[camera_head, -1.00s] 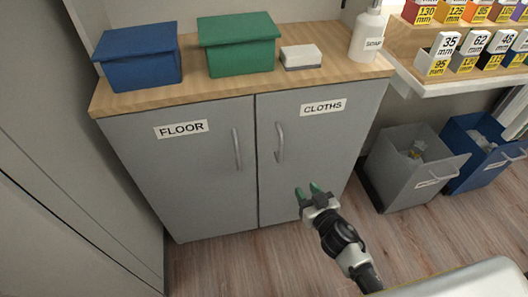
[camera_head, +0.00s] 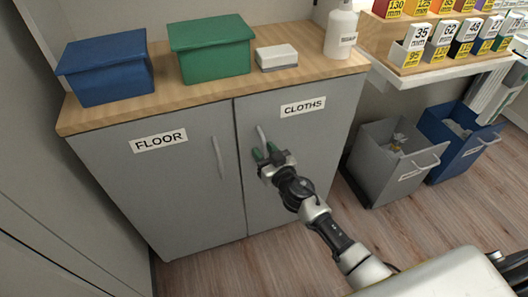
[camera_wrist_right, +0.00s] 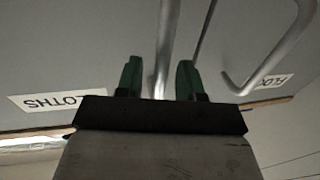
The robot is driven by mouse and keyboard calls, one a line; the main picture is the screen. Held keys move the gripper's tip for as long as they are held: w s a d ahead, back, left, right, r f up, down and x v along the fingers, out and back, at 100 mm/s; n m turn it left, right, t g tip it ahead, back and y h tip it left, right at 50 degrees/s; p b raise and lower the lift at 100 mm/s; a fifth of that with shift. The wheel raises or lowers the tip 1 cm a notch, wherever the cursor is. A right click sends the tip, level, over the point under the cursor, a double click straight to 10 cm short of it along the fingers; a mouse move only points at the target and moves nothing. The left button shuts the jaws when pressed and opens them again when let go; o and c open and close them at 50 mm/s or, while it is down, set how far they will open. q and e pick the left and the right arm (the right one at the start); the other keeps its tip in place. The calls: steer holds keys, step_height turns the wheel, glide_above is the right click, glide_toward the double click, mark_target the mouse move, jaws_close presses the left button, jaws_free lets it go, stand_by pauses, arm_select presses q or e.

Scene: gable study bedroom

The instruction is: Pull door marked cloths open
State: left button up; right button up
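The grey door marked CLOTHS (camera_head: 305,135) is the right door of a low cabinet and is closed. Its curved metal handle (camera_head: 262,136) stands upright near the door's left edge. My right gripper (camera_head: 265,153) is at the handle's lower part, with its green-tipped fingers open. In the right wrist view the handle (camera_wrist_right: 165,50) runs between the two separated fingers (camera_wrist_right: 158,80), with a gap on at least the right side. The CLOTHS label (camera_wrist_right: 62,102) shows upside down there. My left gripper is not in view.
The closed FLOOR door (camera_head: 150,185) adjoins on the left, with its own handle (camera_head: 217,157). The wooden top holds a blue box (camera_head: 105,70), a green box (camera_head: 212,50) and a soap bottle (camera_head: 341,32). Grey (camera_head: 385,175) and blue bins (camera_head: 455,150) stand right of the cabinet.

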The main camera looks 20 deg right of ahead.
steer(key=shift+w, duration=0.15)
steer(key=shift+c, duration=0.3)
jaws_close()
